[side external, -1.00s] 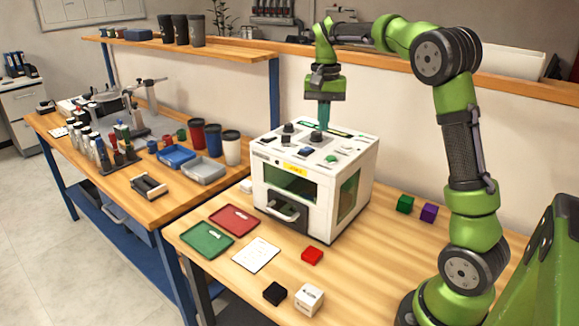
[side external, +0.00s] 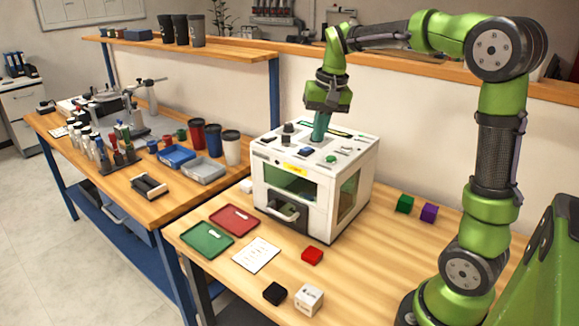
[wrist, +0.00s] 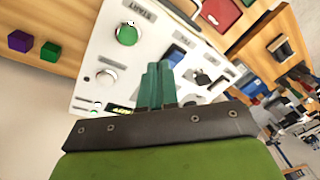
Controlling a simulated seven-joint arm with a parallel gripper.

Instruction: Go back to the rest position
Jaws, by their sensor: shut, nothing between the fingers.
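My gripper (side external: 320,128) is shut and empty, just above the top panel of the white laser marker (side external: 283,210). In the wrist view its teal fingers (wrist: 157,83) are together over the panel, which carries a green START button (wrist: 128,35), a blue switch (wrist: 175,56) and black knobs. In the side view the green button (side external: 331,158) shows to the right of the fingertips. I cannot tell whether the fingertips touch the panel. The machine's front door with its dark window looks closed.
Red (side external: 234,220) and green (side external: 206,237) trays, a paper sheet (side external: 256,254), and red (side external: 312,256), black (side external: 274,293) and white (side external: 308,300) blocks lie in front. Green (side external: 404,203) and purple (side external: 428,213) cubes lie right. A shelf rail (side external: 420,78) runs behind my arm.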

